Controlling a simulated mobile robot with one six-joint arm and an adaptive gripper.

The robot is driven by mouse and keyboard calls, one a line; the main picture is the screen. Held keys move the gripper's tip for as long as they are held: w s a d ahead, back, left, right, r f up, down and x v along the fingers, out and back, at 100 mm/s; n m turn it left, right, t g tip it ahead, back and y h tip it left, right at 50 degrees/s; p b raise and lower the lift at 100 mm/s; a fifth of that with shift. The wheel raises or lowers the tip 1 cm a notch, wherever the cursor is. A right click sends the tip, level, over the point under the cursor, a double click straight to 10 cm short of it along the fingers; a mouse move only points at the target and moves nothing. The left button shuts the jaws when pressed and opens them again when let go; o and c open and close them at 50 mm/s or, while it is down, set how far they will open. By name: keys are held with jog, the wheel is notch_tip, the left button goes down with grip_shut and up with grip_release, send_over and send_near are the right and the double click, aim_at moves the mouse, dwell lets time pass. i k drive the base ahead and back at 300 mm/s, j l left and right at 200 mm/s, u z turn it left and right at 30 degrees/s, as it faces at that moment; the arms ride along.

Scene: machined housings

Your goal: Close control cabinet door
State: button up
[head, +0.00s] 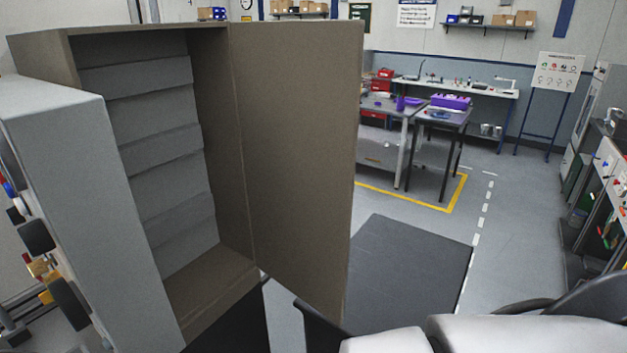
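The control cabinet (225,150) is a brown-grey box standing at the left, its front open. Stepped grey panels line its inside, and I see nothing else in it. Its door (298,150) is a flat brown-grey panel joined along the cabinet's right edge. The door stands wide open, swung out to the right, and nothing visible touches it. No handle or latch shows on the side I see. My gripper is not visible; only pale arm links of mine show at the bottom right, below and right of the door.
A light grey housing (75,190) with coloured knobs on its left side stands before the cabinet's left part. A dark flat surface (415,265) lies right of the door. Workbenches (440,112) stand farther back, shelving (605,175) at right. Open floor (520,210) lies between.

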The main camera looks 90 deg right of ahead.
aim_at(298, 82)
jog(key=k+l+z, duration=0.15)
jog(key=k, duration=0.4)
jog(key=k+l+z, duration=0.1)
jog(key=k, duration=0.45)
jog(key=k+l+z, duration=0.15)
jog(key=k+l, duration=0.15)
jog(key=k, duration=0.2)
jog(key=k+l+z, duration=0.1)
jog(key=k+l, duration=0.2)
jog(key=k, duration=0.2)
jog(key=l+z, duration=0.15)
jog(key=l, duration=1)
jog(key=i+l+z, duration=0.15)
jog(key=i+l, duration=0.1)
